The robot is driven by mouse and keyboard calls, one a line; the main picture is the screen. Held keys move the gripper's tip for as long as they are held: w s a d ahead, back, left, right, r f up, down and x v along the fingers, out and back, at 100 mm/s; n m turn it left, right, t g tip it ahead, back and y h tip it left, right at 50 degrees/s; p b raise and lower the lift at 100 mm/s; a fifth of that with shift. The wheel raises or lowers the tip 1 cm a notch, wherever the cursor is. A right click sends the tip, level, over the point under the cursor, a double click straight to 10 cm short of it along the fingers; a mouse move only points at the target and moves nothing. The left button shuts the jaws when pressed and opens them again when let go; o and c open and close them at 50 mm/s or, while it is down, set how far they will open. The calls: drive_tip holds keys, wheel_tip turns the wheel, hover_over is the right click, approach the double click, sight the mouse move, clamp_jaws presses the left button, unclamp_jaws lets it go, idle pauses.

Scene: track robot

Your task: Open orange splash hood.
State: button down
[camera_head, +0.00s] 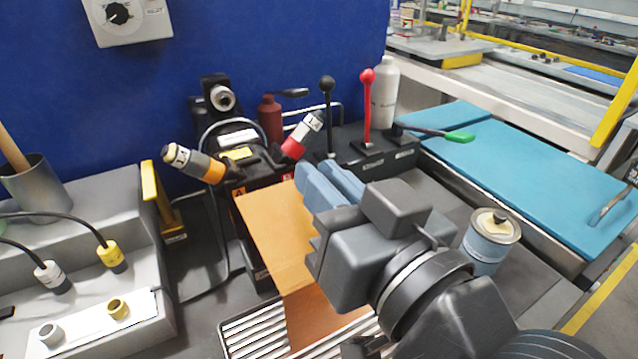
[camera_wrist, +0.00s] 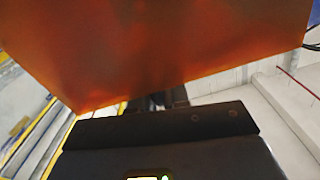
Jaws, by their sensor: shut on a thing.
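The orange splash hood (camera_head: 268,235) is a flat, translucent orange panel in the middle of the head view, in front of the dark machine block. Its lower part hangs over a slatted metal grate. My gripper (camera_head: 318,188), with blue-grey fingers, is at the hood's upper right edge and shut on it. My wrist and arm cover the hood's right side, so the grip point is hidden. In the wrist view the hood (camera_wrist: 160,50) fills the upper half as a tilted orange sheet. A dark bar lies below it there.
Black and red levers (camera_head: 367,110) stand behind my gripper. A blue can (camera_head: 490,240) stands right of my wrist. A grey connector tray (camera_head: 90,290) is at left. A teal mat (camera_head: 540,180) lies at right.

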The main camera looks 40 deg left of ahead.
drive_tip(key=w+d+b, duration=0.1)
drive_tip(key=w+d, duration=0.2)
drive_tip(key=w, duration=0.4)
drive_tip(key=w+d+b, duration=0.2)
drive_tip(key=w+d, duration=0.1)
drive_tip(key=w, duration=0.4)
drive_tip(key=shift+w, duration=0.15)
drive_tip(key=shift+a, duration=0.1)
drive_tip(key=c, duration=1.2)
unclamp_jaws()
drive_tip(key=b+v, duration=0.1)
drive_tip(key=v, duration=0.6)
drive_tip(key=shift+s+d, duration=0.2)
drive_tip(key=shift+d, duration=0.15)
drive_tip(key=shift+d, duration=0.1)
